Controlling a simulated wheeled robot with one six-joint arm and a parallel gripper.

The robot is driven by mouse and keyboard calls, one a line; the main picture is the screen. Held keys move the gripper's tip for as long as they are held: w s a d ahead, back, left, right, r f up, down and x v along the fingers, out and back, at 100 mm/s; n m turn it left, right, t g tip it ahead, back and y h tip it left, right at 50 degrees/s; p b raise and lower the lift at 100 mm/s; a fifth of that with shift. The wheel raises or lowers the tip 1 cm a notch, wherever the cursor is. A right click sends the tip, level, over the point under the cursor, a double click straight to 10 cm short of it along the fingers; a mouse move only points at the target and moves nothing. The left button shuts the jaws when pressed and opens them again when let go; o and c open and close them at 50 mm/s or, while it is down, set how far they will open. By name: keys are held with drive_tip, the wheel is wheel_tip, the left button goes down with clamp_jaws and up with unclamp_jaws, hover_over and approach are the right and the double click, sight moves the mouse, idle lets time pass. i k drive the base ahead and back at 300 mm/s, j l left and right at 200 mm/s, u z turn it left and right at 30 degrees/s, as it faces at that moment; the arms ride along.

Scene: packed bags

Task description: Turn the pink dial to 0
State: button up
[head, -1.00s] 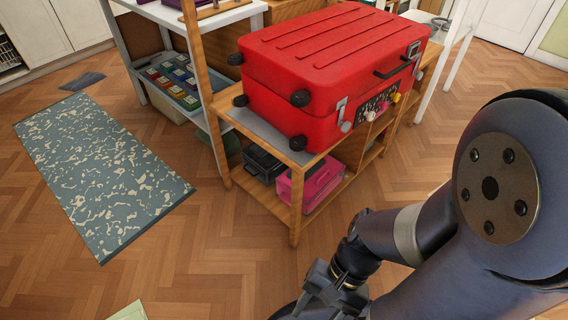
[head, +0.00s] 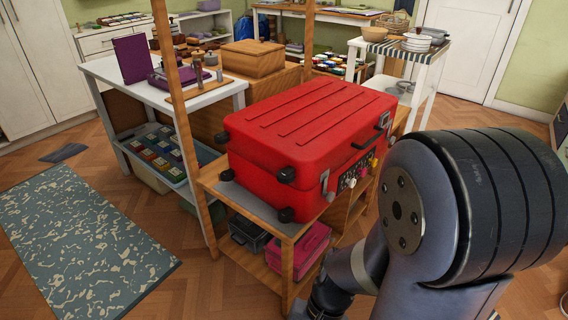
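A red hard-shell suitcase (head: 305,130) lies on a wooden shelf unit. Its side facing right carries a dark panel (head: 350,182) with small knobs. A pale, pinkish knob (head: 352,183) sits on this panel, and a reddish knob (head: 374,162) is farther along. They are too small to tell which is the pink dial, and no markings or pointer can be read. My arm is in front at the lower right, with its wrist at the bottom edge, apart from the suitcase. My gripper's fingers are below the picture.
The wooden shelf (head: 255,208) holds a pink case (head: 300,250) and a dark box (head: 248,235) below. A white table (head: 215,92) stands left behind it, a white cart (head: 418,60) behind right. A patterned mat (head: 85,250) lies on open floor at left.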

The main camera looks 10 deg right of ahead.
sight(363, 172)
drive_tip(key=z, duration=0.7)
drive_tip(key=i+u, duration=0.2)
drive_tip(key=i, duration=0.6)
